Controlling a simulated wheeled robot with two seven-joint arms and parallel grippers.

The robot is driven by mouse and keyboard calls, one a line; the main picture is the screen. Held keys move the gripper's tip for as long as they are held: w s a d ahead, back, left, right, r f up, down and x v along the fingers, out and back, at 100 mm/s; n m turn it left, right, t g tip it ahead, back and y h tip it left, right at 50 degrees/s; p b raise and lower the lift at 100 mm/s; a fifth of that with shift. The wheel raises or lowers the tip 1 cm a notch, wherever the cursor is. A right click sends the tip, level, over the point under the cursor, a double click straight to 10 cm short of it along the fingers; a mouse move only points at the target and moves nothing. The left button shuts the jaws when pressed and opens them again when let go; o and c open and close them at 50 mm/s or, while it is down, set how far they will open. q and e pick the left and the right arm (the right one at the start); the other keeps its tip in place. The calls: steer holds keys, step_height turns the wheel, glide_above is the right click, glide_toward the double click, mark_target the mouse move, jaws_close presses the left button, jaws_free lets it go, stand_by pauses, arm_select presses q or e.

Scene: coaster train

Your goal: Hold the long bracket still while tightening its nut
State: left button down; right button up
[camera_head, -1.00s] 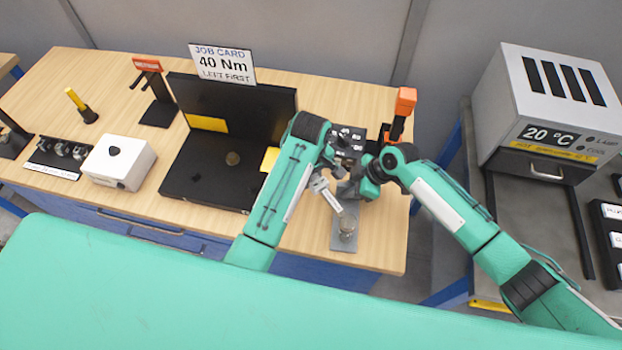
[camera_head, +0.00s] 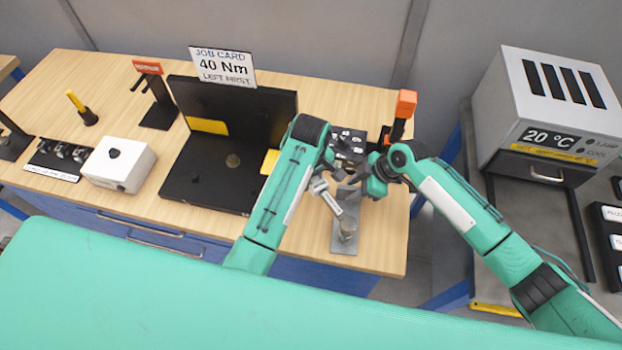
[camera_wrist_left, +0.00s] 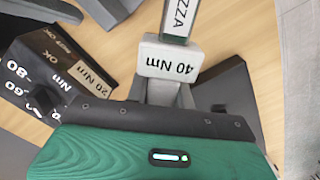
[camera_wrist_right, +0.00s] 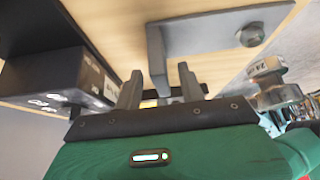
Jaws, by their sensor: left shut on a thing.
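The long bracket (camera_head: 343,243) is a grey metal plate at the front right of the bench, with an upright flange (camera_wrist_right: 157,60). Its round nut (camera_head: 347,228) sits near the plate's front end and also shows in the right wrist view (camera_wrist_right: 250,36). My left gripper (camera_head: 328,166) is shut on a silver wrench labelled 40 Nm (camera_wrist_left: 172,62). The wrench (camera_head: 328,197) slants toward the nut; I cannot tell whether they touch. My right gripper (camera_head: 358,180) is beside the flange. In the right wrist view its fingers (camera_wrist_right: 160,88) are apart, with the flange between or just beyond them.
A black box with dials (camera_head: 347,143) and an orange-topped stand (camera_head: 404,105) are close behind the grippers. A black fixture (camera_head: 205,180) with a job card (camera_head: 222,64) stands left. A white box (camera_head: 118,163) is farther left; an oven (camera_head: 550,105) is right.

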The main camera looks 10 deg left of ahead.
steer(key=v, duration=0.9)
steer(key=shift+r, duration=0.2)
steer(key=shift+d+f, duration=0.1)
